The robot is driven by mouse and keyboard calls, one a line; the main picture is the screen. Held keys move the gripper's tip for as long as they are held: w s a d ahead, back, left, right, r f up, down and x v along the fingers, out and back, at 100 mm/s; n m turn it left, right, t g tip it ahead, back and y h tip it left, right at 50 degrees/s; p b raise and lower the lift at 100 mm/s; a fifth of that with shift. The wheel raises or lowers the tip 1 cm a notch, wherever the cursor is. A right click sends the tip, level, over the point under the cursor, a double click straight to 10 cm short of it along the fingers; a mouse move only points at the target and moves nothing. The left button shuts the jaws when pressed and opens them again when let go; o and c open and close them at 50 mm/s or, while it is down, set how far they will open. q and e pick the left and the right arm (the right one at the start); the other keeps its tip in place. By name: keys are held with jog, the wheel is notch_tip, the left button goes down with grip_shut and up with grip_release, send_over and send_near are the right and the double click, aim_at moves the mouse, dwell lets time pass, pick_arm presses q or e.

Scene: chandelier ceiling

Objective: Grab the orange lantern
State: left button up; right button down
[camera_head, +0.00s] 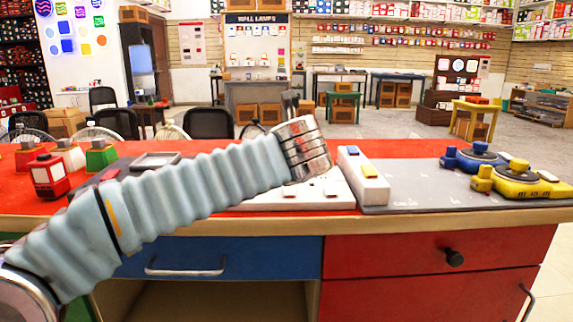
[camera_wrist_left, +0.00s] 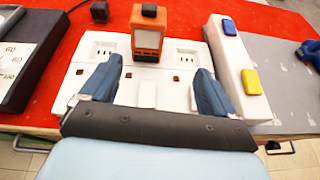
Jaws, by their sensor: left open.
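The orange lantern (camera_wrist_left: 149,32) has a pale front panel and a dark top. In the left wrist view it stands upright at the far part of a white socket panel (camera_wrist_left: 180,60). My left gripper (camera_wrist_left: 159,66) is open, with its two blue-grey fingers apart and nothing between them. The lantern is beyond the fingertips, a little left of the middle of the gap, apparently apart from both fingers. In the head view my left arm reaches across the table, and I cannot make out the orange lantern there. My right gripper is not in view.
A white switch strip (camera_wrist_left: 237,75) with blue and yellow buttons lies right of the panel. A black box (camera_wrist_left: 28,60) lies left. A red lantern (camera_head: 48,176) stands at the table's left. Blue and yellow devices (camera_head: 520,181) sit on a grey mat (camera_head: 425,188).

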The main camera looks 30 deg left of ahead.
pick_arm(q)
jog(key=a, duration=0.2)
jog(key=w+a+n, duration=0.1)
jog(key=shift+f+g+y, duration=0.3)
jog(key=shift+f, duration=0.05)
jog(key=x, duration=1.1)
jog(key=shift+w+f, duration=0.3)
jog(key=shift+w, duration=0.05)
jog(key=shift+r, duration=0.1)
jog(key=c, duration=1.5)
